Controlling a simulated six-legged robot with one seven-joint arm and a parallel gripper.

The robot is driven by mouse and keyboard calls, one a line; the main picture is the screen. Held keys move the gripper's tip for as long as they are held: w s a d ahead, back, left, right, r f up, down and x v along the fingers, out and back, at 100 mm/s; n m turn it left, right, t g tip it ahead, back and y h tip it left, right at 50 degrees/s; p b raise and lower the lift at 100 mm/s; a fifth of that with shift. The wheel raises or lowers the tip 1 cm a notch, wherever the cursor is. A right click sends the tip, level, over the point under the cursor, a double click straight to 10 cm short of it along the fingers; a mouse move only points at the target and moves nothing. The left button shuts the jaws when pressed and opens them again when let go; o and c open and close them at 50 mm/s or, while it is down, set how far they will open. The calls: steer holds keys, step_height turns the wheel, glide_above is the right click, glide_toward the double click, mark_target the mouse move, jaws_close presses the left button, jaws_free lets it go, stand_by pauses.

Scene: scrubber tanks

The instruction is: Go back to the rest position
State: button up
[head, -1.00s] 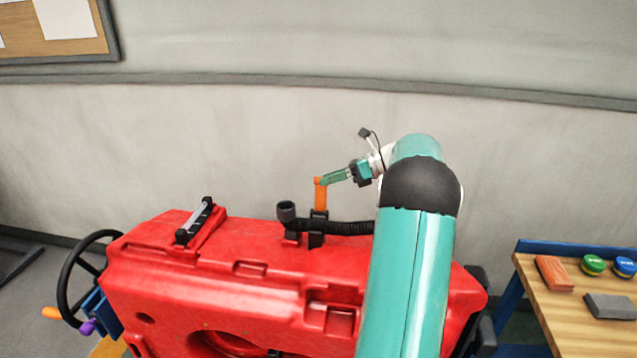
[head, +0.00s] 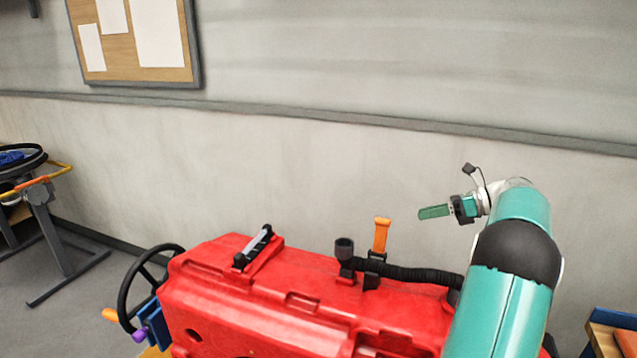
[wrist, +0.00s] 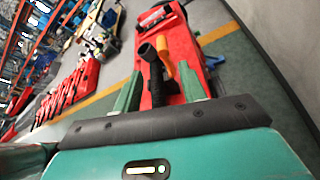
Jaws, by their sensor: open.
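My gripper (head: 434,212) is in the air above the back of the red scrubber tank (head: 240,299), to the right of an orange handle (head: 381,235). The handle stands upright beside a black hose (head: 415,273) with a round cuff, and my gripper is apart from it. In the wrist view the two green fingers (wrist: 164,90) are spread, with nothing held between them. The orange handle (wrist: 165,57) and the black hose end (wrist: 148,53) show beyond the fingers.
A black steering wheel (head: 140,283) is at the tank's left end. A wooden bench (head: 610,338) is at the lower right. A grey wall stands behind the tank. A noticeboard (head: 135,40) hangs on the wall.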

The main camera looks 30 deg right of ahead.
steer(key=w+a+r+n+g+h, duration=0.15)
steer(key=a+n, duration=0.25)
steer(key=a, duration=0.6)
steer(key=a+r+n+g+h, duration=0.15)
steer(key=a+n, duration=0.25)
steer(key=a, duration=0.5)
steer(key=w+a+r+n+g+h, duration=0.1)
steer(key=a+n+g, duration=0.25)
steer(key=a, duration=0.65)
steer(key=s+a+f+n+t+h, duration=0.1)
steer(key=s+a+f+n+h, duration=0.2)
steer(key=s+a+n, duration=0.5)
steer(key=s+a+f+n+t+h, duration=0.1)
steer(key=s+a+f+n+h, duration=0.2)
steer(key=s+a+n, duration=0.6)
steer(key=n, duration=0.3)
steer(key=shift+a+f, duration=0.15)
steer(key=shift+a, duration=0.2)
steer(key=shift+a+t, duration=0.1)
steer(key=shift+t, duration=0.15)
steer(key=shift+c, duration=0.5)
